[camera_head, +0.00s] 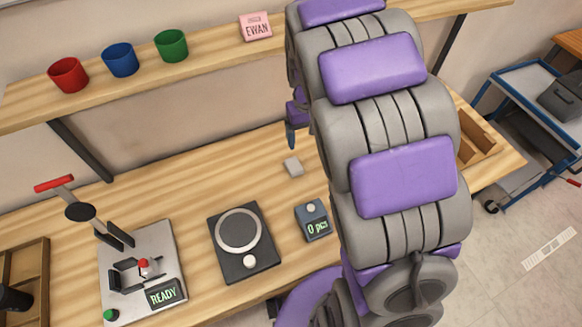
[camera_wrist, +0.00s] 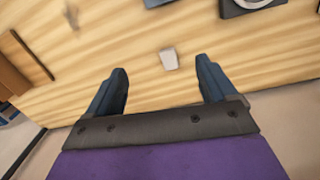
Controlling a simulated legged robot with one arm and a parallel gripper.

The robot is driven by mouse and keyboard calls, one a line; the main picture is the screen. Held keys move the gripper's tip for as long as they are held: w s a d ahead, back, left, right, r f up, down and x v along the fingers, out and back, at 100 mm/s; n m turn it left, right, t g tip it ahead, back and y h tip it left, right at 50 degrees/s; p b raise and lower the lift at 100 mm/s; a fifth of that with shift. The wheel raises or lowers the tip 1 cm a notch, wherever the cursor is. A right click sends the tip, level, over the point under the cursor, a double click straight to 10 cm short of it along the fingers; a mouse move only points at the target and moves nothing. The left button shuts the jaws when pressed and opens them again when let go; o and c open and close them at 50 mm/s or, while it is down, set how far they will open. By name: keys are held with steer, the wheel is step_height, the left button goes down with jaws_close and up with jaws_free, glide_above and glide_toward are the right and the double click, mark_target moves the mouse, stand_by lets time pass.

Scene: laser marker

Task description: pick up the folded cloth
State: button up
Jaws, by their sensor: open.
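A small pale grey-white block-like item, which looks like the folded cloth (camera_head: 292,166), lies on the wooden workbench. In the wrist view the cloth (camera_wrist: 169,59) shows on the bench in the gap between the fingers, toward their tips. My gripper (camera_wrist: 161,66) is open and empty, its two dark blue fingers spread on either side of the cloth in the picture. In the head view one finger of my gripper (camera_head: 291,136) shows above the bench, apart from the cloth; the rest is hidden behind my arm.
A counter reading "0 pcs" (camera_head: 312,219) and a dark scale-like device (camera_head: 240,243) stand near the cloth. A marking fixture reading "READY" (camera_head: 143,270) is at left. A shelf (camera_head: 215,52) holds red, blue and green cups and a pink EWAN tag. A wooden tray (camera_head: 477,140) is at right.

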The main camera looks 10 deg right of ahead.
steer(key=w+d+f+n, duration=0.1)
steer(key=w+d+f, duration=0.1)
steer(key=w+f, duration=0.6)
steer(key=b, duration=0.3)
glide_above(294, 165)
steer(key=shift+t+y, duration=0.3)
step_height(294, 165, down, 15)
steer(key=shift+r, duration=0.2)
steer(key=shift+a+f, duration=0.15)
steer(key=shift+f, duration=0.25)
steer(key=f, duration=0.1)
steer(key=f+b, duration=0.1)
steer(key=f, duration=0.1)
steer(key=f+b, duration=0.1)
steer(key=shift+d+f, duration=0.25)
steer(key=shift+f, duration=0.15)
steer(key=shift+a+r, duration=0.1)
